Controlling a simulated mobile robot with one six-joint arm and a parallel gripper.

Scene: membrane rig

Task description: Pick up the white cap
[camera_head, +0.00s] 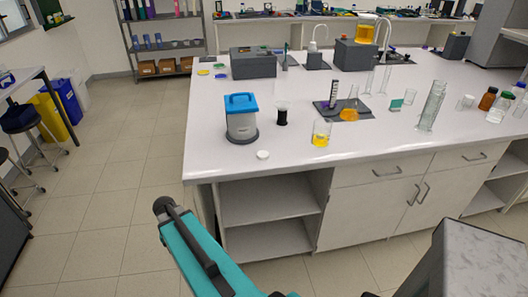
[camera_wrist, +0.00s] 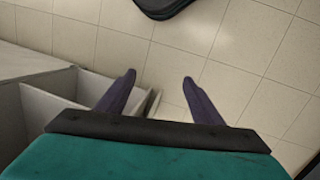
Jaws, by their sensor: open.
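In the head view my teal arm is low in front of the bench; the gripper's fingers cannot be made out there.
Open shelves (camera_head: 268,203) lie below the bench top.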

